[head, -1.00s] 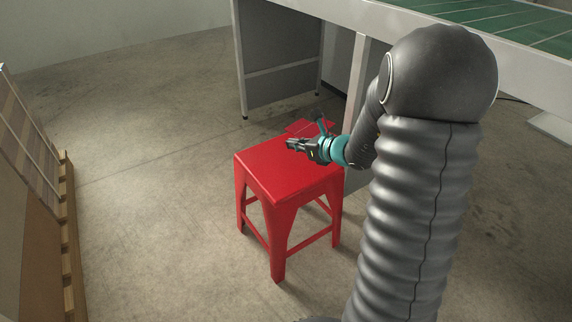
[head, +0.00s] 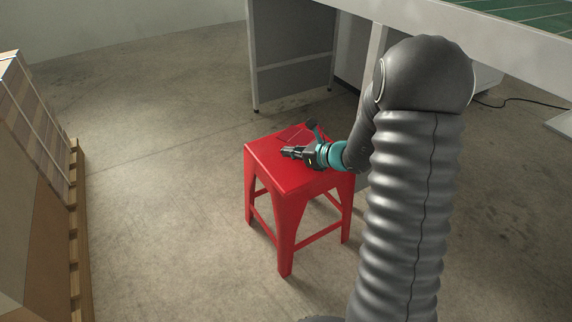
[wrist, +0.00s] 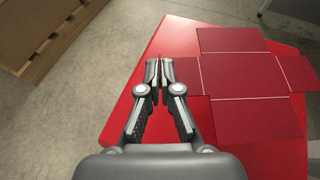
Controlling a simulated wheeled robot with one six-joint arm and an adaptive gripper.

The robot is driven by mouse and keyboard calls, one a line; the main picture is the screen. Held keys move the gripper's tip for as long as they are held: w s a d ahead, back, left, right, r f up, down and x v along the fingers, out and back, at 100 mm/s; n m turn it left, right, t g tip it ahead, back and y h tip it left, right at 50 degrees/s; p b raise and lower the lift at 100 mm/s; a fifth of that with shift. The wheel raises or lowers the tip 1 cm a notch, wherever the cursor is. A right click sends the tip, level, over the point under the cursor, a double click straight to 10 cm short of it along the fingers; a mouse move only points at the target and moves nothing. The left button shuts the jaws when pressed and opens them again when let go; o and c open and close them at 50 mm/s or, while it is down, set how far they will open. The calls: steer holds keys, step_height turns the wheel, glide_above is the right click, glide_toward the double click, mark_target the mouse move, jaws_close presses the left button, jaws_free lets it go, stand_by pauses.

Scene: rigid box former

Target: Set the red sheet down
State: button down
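The red sheet (wrist: 245,76) is a flat cross-shaped blank with a square middle and flaps, seen over the red stool (head: 262,152). In the head view the sheet (head: 294,135) shows as a thin outline near the far side of the seat. I cannot tell whether it touches the seat all over. My gripper (head: 288,152) reaches low over the stool from the right. In the wrist view my gripper (wrist: 158,72) has its fingertips nearly together at the end of the sheet's left flap; they hide that flap's end.
A wooden pallet with a stacked load (head: 40,140) stands at the left. A grey-framed bench with a green top (head: 515,30) stands behind, at the right. The concrete floor between pallet and stool is clear.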

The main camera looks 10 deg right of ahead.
mark_target(286, 169)
steer(key=shift+w+a+f, duration=0.25)
steer(key=shift+a+f, duration=0.15)
steer(key=shift+a, duration=0.2)
steer(key=shift+f, duration=2)
steer(key=shift+b, duration=0.3)
steer(key=shift+f, duration=0.15)
steer(key=c, duration=1.3)
jaws_free()
